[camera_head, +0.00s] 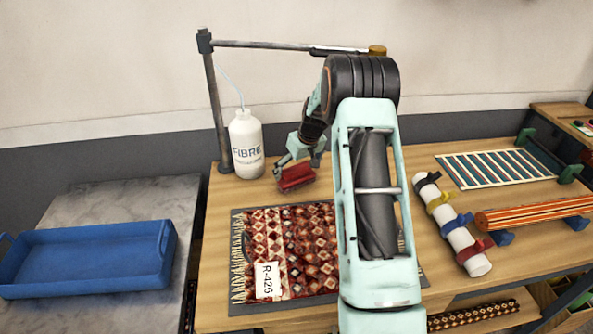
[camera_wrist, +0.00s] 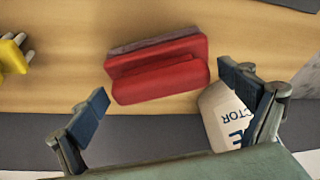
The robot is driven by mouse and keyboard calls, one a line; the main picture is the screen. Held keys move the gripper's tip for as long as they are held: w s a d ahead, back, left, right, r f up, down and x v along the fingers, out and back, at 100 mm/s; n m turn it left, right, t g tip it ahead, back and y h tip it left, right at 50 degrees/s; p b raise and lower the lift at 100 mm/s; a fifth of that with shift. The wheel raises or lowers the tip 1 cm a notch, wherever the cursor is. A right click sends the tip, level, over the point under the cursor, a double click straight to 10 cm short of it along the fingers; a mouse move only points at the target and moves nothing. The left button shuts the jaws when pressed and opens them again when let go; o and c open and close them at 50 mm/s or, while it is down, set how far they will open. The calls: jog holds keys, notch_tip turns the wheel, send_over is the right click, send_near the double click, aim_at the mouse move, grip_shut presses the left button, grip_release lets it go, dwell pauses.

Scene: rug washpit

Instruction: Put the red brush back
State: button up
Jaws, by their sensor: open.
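The red brush (camera_head: 296,177) lies on the wooden table, behind the patterned rug and to the right of the white bottle. In the wrist view the red brush (camera_wrist: 158,78) shows its ridged red body and a dull purplish strip along its far side. My gripper (camera_head: 303,158) is just above and behind the brush in the head view. In the wrist view my gripper (camera_wrist: 163,88) has its two dark blue finger pads spread wide, with the brush framed beyond and between them. Nothing is held. I cannot tell the exact gap to the brush.
The white FIBRE bottle (camera_head: 246,145) stands close beside the gripper, near a metal post (camera_head: 215,105) with an overhead bar. The patterned rug (camera_head: 290,250) carries an R-426 tag. A blue tray (camera_head: 90,260) is at left; a strapped white roll (camera_head: 455,225) is at right.

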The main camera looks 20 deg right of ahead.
jog(key=b+v, duration=0.1)
jog(key=v, duration=1)
jog(key=shift+r, duration=0.2)
jog(key=shift+s, duration=0.15)
